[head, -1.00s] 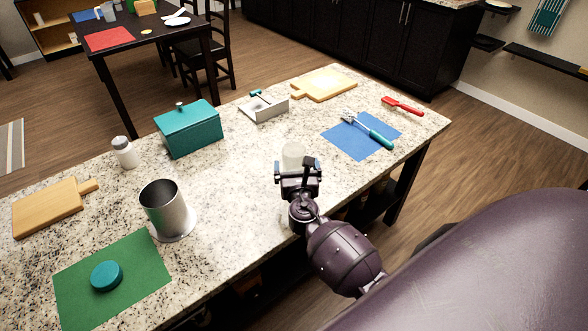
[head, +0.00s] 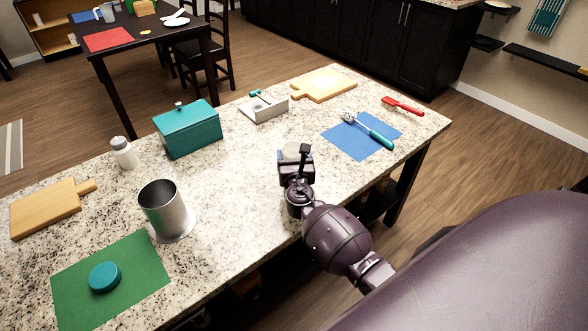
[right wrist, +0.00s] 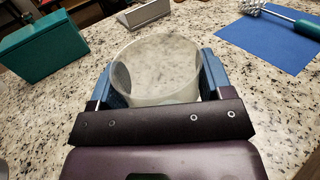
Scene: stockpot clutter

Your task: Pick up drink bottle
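A clear, colourless, round container, which I take to be the drink bottle (head: 291,150), stands at the front middle of the granite counter. It fills the middle of the right wrist view (right wrist: 158,68). My right gripper (head: 295,157) is at it, with one blue finger on each side (right wrist: 160,90). The fingers are spread about as wide as the bottle. I cannot tell whether they press on it or only surround it. The gripper hides its lower part in both views. My left gripper is not in view.
The granite counter (head: 245,180) is clear around the bottle. A teal box (head: 188,130), grey tray (head: 264,111), metal cylinder (head: 163,208) and white shaker (head: 124,153) stand to the left. A blue mat (head: 350,143) with a teal-handled tool (head: 378,138) lies to the right.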

